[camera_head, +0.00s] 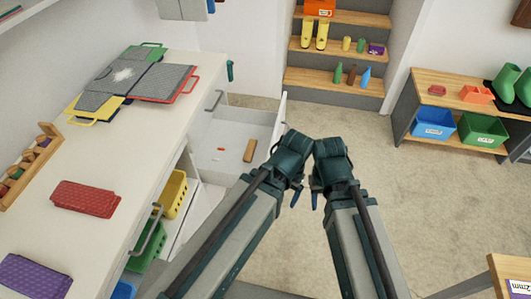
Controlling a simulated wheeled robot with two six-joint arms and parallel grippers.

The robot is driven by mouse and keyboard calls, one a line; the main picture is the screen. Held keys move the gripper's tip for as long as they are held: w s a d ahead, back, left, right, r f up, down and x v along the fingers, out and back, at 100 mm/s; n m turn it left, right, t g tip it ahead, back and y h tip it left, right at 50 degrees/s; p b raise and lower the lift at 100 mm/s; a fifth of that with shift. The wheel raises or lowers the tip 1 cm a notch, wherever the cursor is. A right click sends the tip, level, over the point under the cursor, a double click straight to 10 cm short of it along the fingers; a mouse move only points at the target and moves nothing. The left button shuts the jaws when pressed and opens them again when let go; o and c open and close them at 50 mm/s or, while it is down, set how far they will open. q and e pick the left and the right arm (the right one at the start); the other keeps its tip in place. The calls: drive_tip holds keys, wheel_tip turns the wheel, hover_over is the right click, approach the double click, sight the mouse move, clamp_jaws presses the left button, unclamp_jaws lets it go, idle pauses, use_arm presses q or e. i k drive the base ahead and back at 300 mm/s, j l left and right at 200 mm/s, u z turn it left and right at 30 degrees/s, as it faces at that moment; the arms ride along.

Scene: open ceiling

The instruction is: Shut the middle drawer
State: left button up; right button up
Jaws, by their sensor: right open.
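A white drawer (221,145) stands pulled out from the long white cabinet at the left. Its inside shows, with a tan wooden block (250,151) and a small orange piece (221,149) on its floor. I cannot tell whether it is the middle drawer. My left gripper (291,165) is by the near right end of the drawer and hides part of its front; its jaws do not show clearly. My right gripper (328,173) is open, just right of the left one, over the carpet and apart from the drawer.
The counter (122,170) holds folded cloths and a wooden rack. Below it are a yellow basket (173,194) and a green basket (146,247). Stepped shelves stand behind, a low bench (460,88) with bins at the right. The carpet (400,190) between is clear.

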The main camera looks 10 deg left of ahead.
sight(231, 128)
drive_tip(key=k+l+u, duration=0.15)
drive_tip(key=l+u, duration=0.15)
drive_tip(key=k+l+u, duration=0.25)
drive_tip(key=i+l+u, duration=0.5)
drive_tip(key=u, duration=0.15)
